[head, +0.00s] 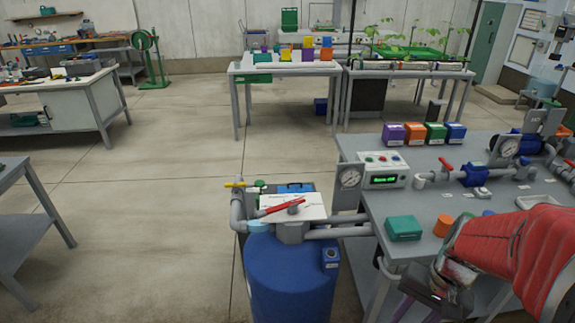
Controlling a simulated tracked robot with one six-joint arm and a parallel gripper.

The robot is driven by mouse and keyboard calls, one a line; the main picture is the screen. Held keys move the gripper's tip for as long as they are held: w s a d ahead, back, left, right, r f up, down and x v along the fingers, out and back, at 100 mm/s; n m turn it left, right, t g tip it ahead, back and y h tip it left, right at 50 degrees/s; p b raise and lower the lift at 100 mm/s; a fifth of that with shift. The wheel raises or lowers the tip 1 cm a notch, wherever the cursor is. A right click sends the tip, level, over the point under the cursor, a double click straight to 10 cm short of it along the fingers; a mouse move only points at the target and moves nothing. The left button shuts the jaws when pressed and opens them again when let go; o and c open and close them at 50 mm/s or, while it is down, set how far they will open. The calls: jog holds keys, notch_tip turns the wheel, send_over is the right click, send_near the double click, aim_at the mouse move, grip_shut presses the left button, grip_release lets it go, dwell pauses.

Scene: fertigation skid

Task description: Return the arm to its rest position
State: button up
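My arm (515,255), in a red ribbed cover, reaches in from the lower right of the head view, over the front part of the grey skid table (385,222). My gripper (425,298) is at its end, pointing down and left near the table's front edge, close to an orange block (443,225) and a teal box (403,228).
A blue tank (290,275) with pipes and a red-handled valve (287,207) stands left of the table. On the table are a control box (382,170), a gauge (350,178), several coloured boxes (414,134) and blue pump parts (476,175). Floor (150,220) to the left is clear.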

jog(key=a+r+n+t+h, duration=0.2)
jog(key=a+r+n+t, duration=0.3)
jog(key=a+r, duration=0.6)
notch_tip(320, 180, up, 5)
jog(key=shift+s+a+f+n+t, duration=0.15)
jog(key=shift+a+n+t, duration=0.25)
jog(key=shift+n, duration=0.6)
